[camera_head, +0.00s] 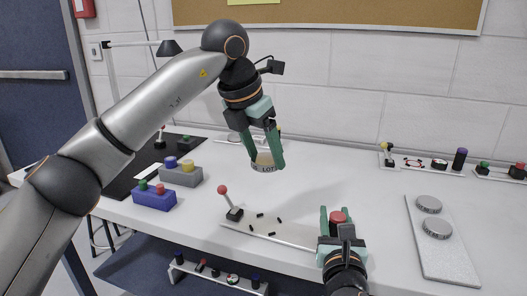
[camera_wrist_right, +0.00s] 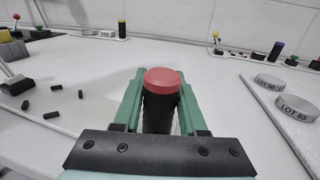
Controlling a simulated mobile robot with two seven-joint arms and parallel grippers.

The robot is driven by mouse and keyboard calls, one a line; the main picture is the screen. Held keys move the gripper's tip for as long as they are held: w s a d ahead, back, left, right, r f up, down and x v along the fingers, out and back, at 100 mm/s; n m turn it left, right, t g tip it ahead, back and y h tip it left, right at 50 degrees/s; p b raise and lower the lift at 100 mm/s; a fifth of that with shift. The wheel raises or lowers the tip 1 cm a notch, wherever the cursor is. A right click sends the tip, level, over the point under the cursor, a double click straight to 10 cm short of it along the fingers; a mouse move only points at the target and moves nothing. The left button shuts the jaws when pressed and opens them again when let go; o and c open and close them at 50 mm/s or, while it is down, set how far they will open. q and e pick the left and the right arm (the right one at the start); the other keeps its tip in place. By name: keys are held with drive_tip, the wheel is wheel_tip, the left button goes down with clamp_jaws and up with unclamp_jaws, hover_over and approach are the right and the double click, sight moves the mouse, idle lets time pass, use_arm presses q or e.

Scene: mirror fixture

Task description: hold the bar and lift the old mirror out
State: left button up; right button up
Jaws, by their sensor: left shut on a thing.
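My left gripper (camera_head: 264,150) is shut on a round mirror disc (camera_head: 264,162) with a "LOT" label on its rim. It holds the disc in the air above the table, behind the fixture plate (camera_head: 285,240). The plate has a red-ball lever (camera_head: 234,213) at its left end. My right gripper (camera_head: 337,228) is at the plate's right end, with its fingers on both sides of a red-capped black post (camera_wrist_right: 161,95). The fingers appear to touch the post. The lower part of the post is hidden by the gripper.
Several small black pins (camera_head: 260,215) lie about the plate. A grey board (camera_head: 450,262) at the right carries two silver discs (camera_head: 437,229). A blue box (camera_head: 154,199) and a grey box (camera_head: 181,178) with buttons stand at the left. The table between fixture and back is clear.

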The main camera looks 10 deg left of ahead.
drive_tip(key=o, duration=0.4)
drive_tip(key=shift+o, duration=0.2)
